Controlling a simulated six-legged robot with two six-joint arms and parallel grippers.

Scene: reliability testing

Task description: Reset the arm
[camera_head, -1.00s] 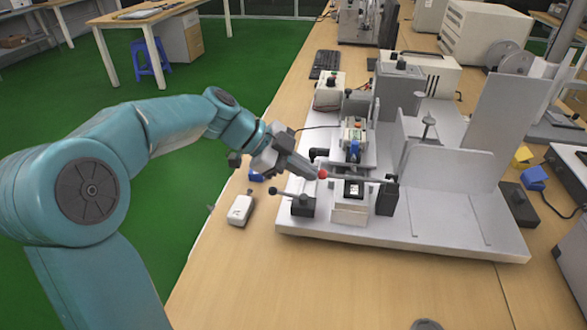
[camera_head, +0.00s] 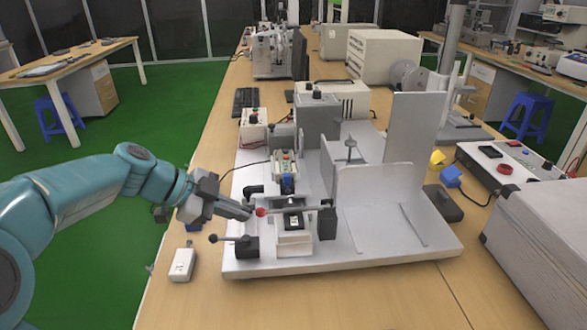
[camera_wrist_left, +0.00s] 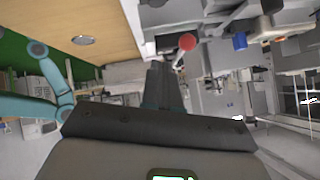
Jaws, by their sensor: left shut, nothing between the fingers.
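My teal left arm comes in from the left in the head view. Its gripper (camera_head: 250,214) is shut and empty, with its tips close to the red ball knob (camera_head: 261,212) of a lever on the test fixture. Touching or apart is hard to tell there. In the left wrist view the shut fingers (camera_wrist_left: 164,68) point toward the red knob (camera_wrist_left: 187,42), which stands just beyond their tips. The grey fixture (camera_head: 290,262) sits on the wooden table. A second lever with a black knob (camera_head: 213,238) is below the gripper. My right gripper is not in view.
A small white box (camera_head: 181,264) lies on the table left of the fixture. A keyboard (camera_head: 246,100) and white machines stand behind. The front table is clear.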

